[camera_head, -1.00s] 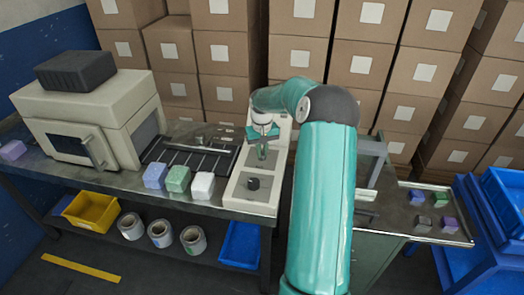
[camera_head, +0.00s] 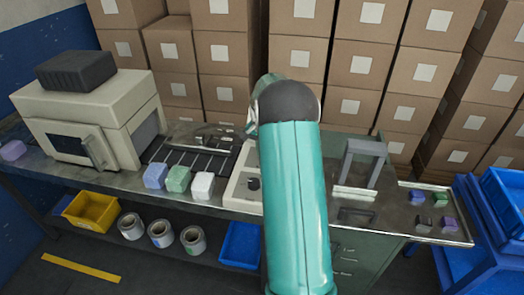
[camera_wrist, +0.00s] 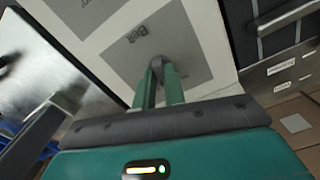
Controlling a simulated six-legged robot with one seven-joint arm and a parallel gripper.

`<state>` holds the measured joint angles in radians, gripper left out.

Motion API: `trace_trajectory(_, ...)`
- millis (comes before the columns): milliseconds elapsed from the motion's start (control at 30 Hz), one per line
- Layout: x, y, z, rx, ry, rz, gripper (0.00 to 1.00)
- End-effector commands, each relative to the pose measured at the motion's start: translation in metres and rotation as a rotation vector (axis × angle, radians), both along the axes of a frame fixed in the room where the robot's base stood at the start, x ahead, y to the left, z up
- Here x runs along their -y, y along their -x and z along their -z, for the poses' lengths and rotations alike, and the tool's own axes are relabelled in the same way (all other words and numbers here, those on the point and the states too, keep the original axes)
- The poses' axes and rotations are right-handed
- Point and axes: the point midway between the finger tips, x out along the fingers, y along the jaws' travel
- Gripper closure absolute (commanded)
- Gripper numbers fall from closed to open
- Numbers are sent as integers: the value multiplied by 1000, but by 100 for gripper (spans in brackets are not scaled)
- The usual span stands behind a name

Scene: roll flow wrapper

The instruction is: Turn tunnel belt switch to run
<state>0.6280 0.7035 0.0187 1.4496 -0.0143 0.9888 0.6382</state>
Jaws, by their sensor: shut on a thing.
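The light control panel (camera_head: 238,196) stands on the table in the head view, mostly covered by my arm. One dark knob (camera_head: 254,184) shows on its near part. In the wrist view the panel (camera_wrist: 105,40) fills the top and carries a grey label (camera_wrist: 135,72) reading "Belt". A dark switch knob (camera_wrist: 159,61) sits on this label. My gripper (camera_wrist: 162,72) has its green fingers shut on that knob. The knob's pointer direction is not clear. The gripper is hidden behind my arm in the head view.
A beige machine (camera_head: 85,115) stands at the left, beside a dark slatted conveyor (camera_head: 190,150). Several coloured blocks sit along the table edge. A grey arch (camera_head: 363,160) stands right of my arm. A metal tray (camera_head: 437,228) with small blocks lies at the right.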

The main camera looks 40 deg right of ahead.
Motion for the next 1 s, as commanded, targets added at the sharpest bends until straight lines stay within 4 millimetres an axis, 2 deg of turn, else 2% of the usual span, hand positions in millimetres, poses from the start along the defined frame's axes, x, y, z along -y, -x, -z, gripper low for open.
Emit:
trace_trajectory(400, 1, -1, 0, 3, 2, 189, 100)
trace_trajectory(900, 1, 0, 0, 3, 2, 210, 100)
trace_trajectory(933, 1, 0, 0, 3, 2, 210, 84)
trace_trajectory(1000, 1, 0, 0, 2, 3, 210, 71)
